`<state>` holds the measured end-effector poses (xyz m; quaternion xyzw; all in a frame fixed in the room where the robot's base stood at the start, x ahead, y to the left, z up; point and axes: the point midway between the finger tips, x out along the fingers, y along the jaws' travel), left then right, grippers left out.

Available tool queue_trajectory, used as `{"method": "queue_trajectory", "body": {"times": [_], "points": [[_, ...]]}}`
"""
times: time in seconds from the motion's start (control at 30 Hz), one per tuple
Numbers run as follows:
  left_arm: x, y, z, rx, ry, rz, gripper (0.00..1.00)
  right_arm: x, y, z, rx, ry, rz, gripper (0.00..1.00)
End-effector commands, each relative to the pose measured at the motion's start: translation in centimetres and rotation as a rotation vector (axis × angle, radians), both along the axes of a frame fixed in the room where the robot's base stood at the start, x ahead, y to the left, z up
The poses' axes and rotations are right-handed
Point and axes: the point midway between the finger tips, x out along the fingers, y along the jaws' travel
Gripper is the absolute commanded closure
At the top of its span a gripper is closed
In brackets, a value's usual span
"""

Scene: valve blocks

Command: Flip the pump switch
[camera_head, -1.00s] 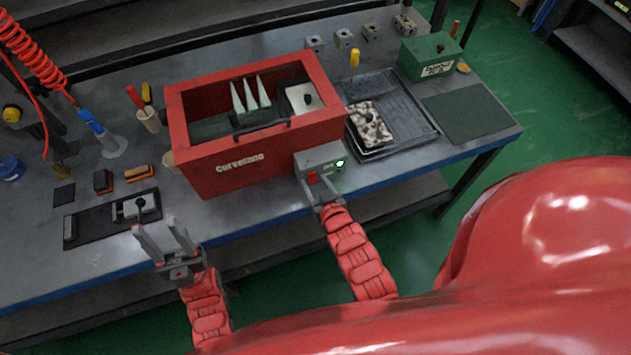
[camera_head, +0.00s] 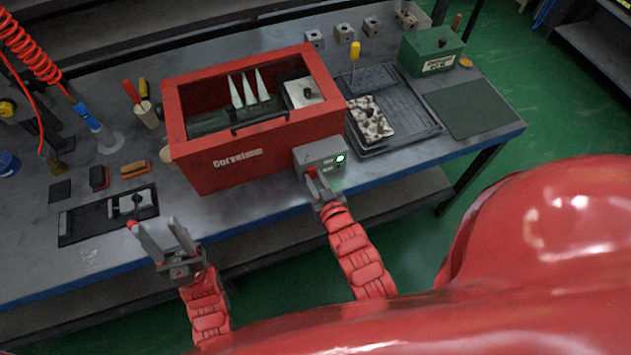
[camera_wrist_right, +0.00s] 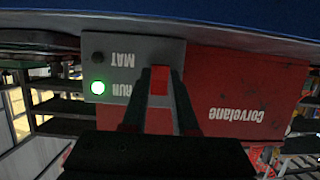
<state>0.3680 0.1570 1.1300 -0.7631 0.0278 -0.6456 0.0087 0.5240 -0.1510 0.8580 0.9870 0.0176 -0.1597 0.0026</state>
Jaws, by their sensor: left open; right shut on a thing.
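The pump switch (camera_wrist_right: 159,82) is a small red part on the front of a grey control box (camera_head: 321,157), which is fixed to the red machine (camera_head: 215,165). In the right wrist view it shows between the two fingers of my right gripper (camera_wrist_right: 159,76), which is shut on it. The head view shows this gripper (camera_head: 315,180) at the box's lower left, with the switch mostly hidden. A green lamp (camera_wrist_right: 98,87) by the word RUN is lit; a second lamp (camera_wrist_right: 97,56) by MAT is dark.
The red machine's open top holds several pale pointed pieces (camera_head: 250,88). A black tray (camera_head: 415,110) with a speckled block lies to its right, a green box (camera_head: 431,52) behind. A dark fixture plate (camera_head: 90,222) lies near my left gripper.

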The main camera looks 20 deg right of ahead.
Motion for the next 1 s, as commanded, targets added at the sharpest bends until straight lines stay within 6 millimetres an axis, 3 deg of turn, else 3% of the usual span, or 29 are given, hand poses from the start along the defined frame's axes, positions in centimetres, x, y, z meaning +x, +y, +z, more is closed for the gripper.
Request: {"method": "queue_trajectory", "body": {"times": [0.03, 0.1, 0.4, 0.87, 0.9, 1.0], "points": [[0.0, 0.0, -2.4, 0.000, 0.000, 0.000, 0.50, 0.0, 0.0, -1.4, 0.003, -0.036, -0.002, 1.00], [0.0, 0.0, -4.1, 0.000, 0.001, 0.000, 0.50, 0.0, 0.0, -1.6, 0.006, -0.092, -0.002, 1.00], [0.0, 0.0, -9.4, 0.000, 0.000, 0.000, 0.50, 0.1, 0.0, -1.7, 0.012, -0.309, -0.001, 1.00], [0.0, 0.0, -9.9, 0.000, 0.000, 0.000, 0.50, 0.1, 0.0, -1.0, 0.013, -0.364, -0.001, 1.00], [0.0, 0.0, -9.9, 0.000, 0.000, 0.000, 0.50, 0.1, 0.0, -1.0, 0.013, -0.364, -0.001, 0.67], [0.0, 0.0, -9.9, 0.000, 0.000, 0.000, 0.50, 0.1, 0.0, -1.0, 0.013, -0.363, -0.001, 0.49]]}}
